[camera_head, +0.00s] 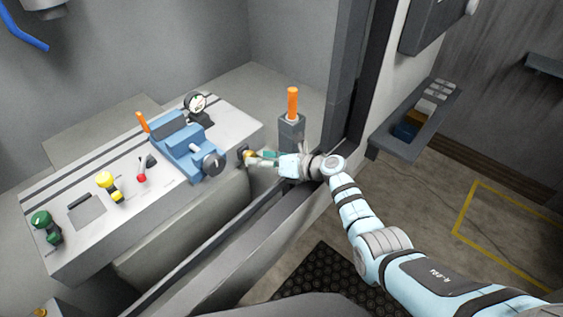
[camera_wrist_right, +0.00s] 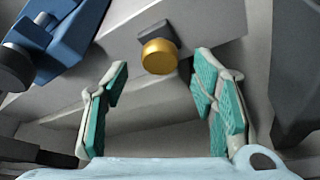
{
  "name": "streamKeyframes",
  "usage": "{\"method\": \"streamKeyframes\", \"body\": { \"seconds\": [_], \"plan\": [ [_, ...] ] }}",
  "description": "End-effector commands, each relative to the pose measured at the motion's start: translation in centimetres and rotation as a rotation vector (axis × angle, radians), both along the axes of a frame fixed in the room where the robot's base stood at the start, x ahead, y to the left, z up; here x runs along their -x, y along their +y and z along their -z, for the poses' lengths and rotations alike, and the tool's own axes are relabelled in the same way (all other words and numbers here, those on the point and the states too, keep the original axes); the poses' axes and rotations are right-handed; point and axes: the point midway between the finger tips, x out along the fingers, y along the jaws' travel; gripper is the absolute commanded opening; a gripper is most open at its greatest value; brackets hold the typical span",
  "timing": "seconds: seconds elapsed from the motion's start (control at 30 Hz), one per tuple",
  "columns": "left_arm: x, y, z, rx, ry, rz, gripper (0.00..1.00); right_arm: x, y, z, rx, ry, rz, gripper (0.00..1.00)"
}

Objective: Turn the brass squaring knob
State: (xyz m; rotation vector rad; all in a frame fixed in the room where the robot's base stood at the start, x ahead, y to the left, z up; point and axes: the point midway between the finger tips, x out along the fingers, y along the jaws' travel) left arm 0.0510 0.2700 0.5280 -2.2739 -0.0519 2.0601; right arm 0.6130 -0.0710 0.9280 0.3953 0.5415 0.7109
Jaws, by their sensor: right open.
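The brass squaring knob (camera_wrist_right: 160,56) is a round gold knob on a dark square mount on the side face of the grey bench. In the head view it shows as a small gold spot (camera_head: 247,155) at the bench's right end. My right gripper (camera_head: 256,155) is beside it. In the right wrist view the right gripper (camera_wrist_right: 160,90) is open, its teal-padded fingers spread. The knob appears between and slightly beyond the fingertips, with no visible contact. My left gripper is not in view.
A blue vise (camera_head: 182,145) with a dark handwheel stands on the bench (camera_head: 75,220) left of the knob. A dial gauge (camera_head: 198,105) and several coloured knobs sit there too. A grey post with an orange handle (camera_head: 292,103) and a dark frame (camera_head: 350,80) stand close to my right arm.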

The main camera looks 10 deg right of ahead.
Motion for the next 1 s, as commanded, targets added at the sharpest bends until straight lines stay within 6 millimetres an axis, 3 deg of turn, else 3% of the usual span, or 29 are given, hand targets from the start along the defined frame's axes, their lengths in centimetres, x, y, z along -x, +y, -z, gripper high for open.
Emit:
{"method": "streamKeyframes", "body": {
  "seconds": [0.2, 0.33, 0.77, 0.9, 0.97, 1.0],
  "plan": [
    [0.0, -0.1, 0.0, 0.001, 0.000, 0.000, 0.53, 3.8, -4.4, -1.7, 0.005, 0.001, 0.002, 0.53],
    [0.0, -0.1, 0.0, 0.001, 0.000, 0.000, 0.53, 5.4, -6.1, -2.6, 0.003, 0.002, 0.002, 0.53],
    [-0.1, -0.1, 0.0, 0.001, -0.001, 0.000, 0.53, 6.0, -6.7, -3.4, -0.022, -0.006, 0.015, 0.53],
    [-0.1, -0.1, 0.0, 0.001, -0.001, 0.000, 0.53, 5.7, -7.2, -6.4, -0.258, -0.062, 0.170, 0.53],
    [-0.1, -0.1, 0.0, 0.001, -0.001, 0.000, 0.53, 5.8, -8.8, -8.5, -0.459, -0.083, 0.306, 0.53],
    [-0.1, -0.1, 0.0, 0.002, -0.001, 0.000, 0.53, 6.2, -10.6, -9.7, -0.614, -0.084, 0.417, 0.53]
  ]
}}
